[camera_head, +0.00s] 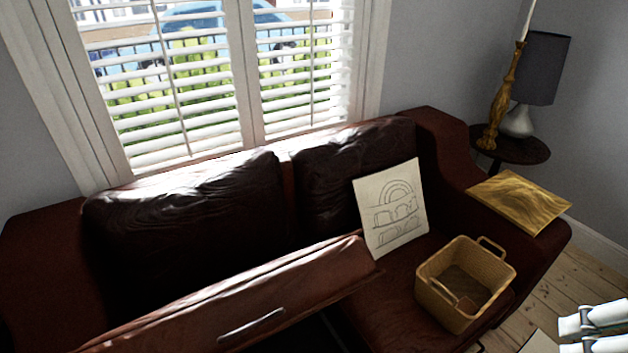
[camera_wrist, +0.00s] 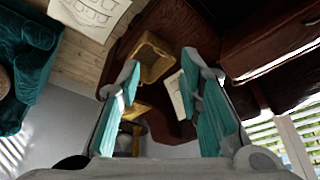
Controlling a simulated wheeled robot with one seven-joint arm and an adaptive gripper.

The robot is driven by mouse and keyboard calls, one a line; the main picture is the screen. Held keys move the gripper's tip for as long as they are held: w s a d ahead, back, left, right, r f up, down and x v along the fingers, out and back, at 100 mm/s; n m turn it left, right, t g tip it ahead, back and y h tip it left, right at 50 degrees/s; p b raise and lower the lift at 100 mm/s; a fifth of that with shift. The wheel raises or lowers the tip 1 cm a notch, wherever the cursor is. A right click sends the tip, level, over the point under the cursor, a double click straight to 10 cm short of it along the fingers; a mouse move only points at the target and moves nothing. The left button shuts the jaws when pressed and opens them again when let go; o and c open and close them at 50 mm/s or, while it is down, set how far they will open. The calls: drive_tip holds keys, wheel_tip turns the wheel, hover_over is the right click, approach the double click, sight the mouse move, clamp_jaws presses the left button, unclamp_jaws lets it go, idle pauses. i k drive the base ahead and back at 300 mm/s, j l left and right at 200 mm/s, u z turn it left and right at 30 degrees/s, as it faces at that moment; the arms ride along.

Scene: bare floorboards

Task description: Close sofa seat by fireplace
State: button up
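The dark red leather sofa (camera_head: 440,130) stands under the window. Its left seat (camera_head: 240,300) is raised and tilted, with a slot-like handle in its front edge and a dark gap under its right end. The right seat (camera_head: 385,300) lies flat. In the wrist view, which is turned about upside down, a dark red sofa panel (camera_wrist: 265,30) fills the upper right. My gripper (camera_wrist: 160,62) is open, with its two teal-padded fingers wide apart and nothing seen between them. It is apart from the raised seat. A white part of my arm shows at the head view's lower right edge.
A tan basket (camera_head: 465,285) and a drawing on a card (camera_head: 390,208) are on the right seat. A wooden board (camera_head: 518,200) lies on the right armrest. A side table (camera_head: 510,150) holds a lamp and candlestick. A teal sofa (camera_wrist: 35,60) shows in the wrist view.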

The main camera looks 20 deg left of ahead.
sight(234, 314)
drive_tip(key=u, duration=1.3)
drive_tip(key=i+l+u, duration=0.15)
drive_tip(key=l+u, duration=0.2)
